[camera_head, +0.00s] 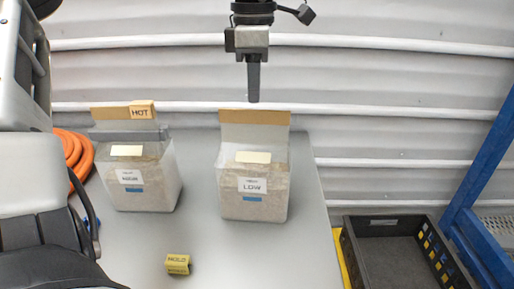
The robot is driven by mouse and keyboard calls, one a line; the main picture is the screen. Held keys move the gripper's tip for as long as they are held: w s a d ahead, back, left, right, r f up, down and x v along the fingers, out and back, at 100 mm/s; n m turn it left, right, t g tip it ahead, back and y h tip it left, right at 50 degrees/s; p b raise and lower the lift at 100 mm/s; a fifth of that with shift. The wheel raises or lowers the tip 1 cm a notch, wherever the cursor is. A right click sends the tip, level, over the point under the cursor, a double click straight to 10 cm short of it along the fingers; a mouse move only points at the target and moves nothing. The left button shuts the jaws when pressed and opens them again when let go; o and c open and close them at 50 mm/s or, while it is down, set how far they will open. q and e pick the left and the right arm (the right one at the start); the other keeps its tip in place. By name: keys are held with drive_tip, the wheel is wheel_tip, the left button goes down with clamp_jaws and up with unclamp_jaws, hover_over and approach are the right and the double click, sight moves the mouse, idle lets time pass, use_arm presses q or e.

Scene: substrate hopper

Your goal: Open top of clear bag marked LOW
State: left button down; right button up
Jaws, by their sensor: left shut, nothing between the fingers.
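The clear bag marked LOW (266,204) stands upright on the grey table, filled with beige substrate. It has a white LOW label, a blue strip and a pale yellow patch on its upper front. Its top panel rises at the back, edged by a tan strip (238,117). I cannot tell whether its mouth is parted. My left gripper (254,97) hangs pointing down just above and behind that tan strip, fingers together and empty. It seems apart from the bag. My right gripper is not in view.
A similar clear bag (150,193) stands to the left, with a tan HOT tag (142,111) behind it. A yellow marked block (178,264) sits at the front. An orange hose (76,150) lies far left. A dark crate (383,258) and blue frame (488,165) are at right.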

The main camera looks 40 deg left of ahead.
use_arm(q)
drive_tip(key=shift+f+b, duration=0.55)
drive_tip(key=shift+f, duration=0.25)
drive_tip(key=shift+r+p, duration=0.35)
drive_tip(key=shift+p, duration=0.05)
drive_tip(key=shift+w, duration=0.1)
idle(0.5)
drive_tip(key=shift+w+a+p, duration=0.85)
drive_tip(key=shift+w+p, duration=0.05)
drive_tip(key=shift+w, duration=0.15)
drive_tip(key=shift+f, duration=0.3)
drive_tip(key=shift+f+b, duration=0.35)
drive_tip(key=shift+b, duration=0.05)
drive_tip(key=shift+s, duration=0.1)
